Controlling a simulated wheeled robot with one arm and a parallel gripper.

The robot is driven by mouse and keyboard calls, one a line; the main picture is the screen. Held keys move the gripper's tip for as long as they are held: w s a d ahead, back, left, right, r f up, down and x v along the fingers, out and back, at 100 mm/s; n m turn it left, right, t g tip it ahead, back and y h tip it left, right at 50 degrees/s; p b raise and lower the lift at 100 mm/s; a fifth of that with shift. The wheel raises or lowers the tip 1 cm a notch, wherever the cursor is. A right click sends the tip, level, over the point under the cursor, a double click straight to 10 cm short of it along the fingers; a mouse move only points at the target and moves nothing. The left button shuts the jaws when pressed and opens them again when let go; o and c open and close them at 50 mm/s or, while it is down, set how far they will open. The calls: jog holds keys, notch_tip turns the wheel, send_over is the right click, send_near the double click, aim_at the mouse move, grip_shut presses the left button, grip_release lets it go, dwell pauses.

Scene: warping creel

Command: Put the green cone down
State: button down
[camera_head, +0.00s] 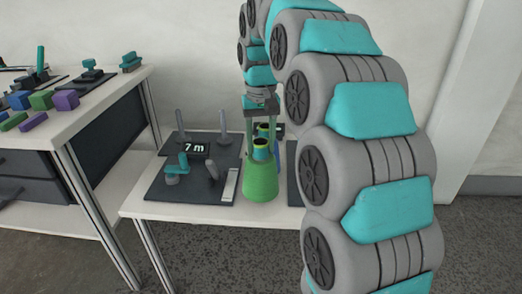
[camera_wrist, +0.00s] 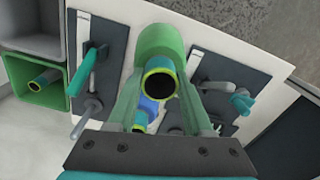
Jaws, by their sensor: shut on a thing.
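The green cone (camera_head: 261,182) is upright at the low white table (camera_head: 150,207), in the gap between two dark boards. Its narrow top has a yellow ring and a dark opening. My gripper (camera_head: 261,146) points down with its two green fingers on either side of the cone's upper part, shut on it. In the wrist view the cone (camera_wrist: 166,42) lies between the fingers of my gripper (camera_wrist: 165,88). I cannot tell whether its base touches the table top. My arm hides the table's right part in the head view.
A blue cone (camera_wrist: 150,108) is close behind the held one. A green bin (camera_wrist: 48,88) holds another cone. A higher bench (camera_head: 100,100) with coloured blocks stands left.

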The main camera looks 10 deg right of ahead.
aim_at(261, 170)
jog(key=shift+f, duration=1.3)
jog(key=shift+f, duration=0.15)
jog(key=shift+c, duration=1.5)
grip_release()
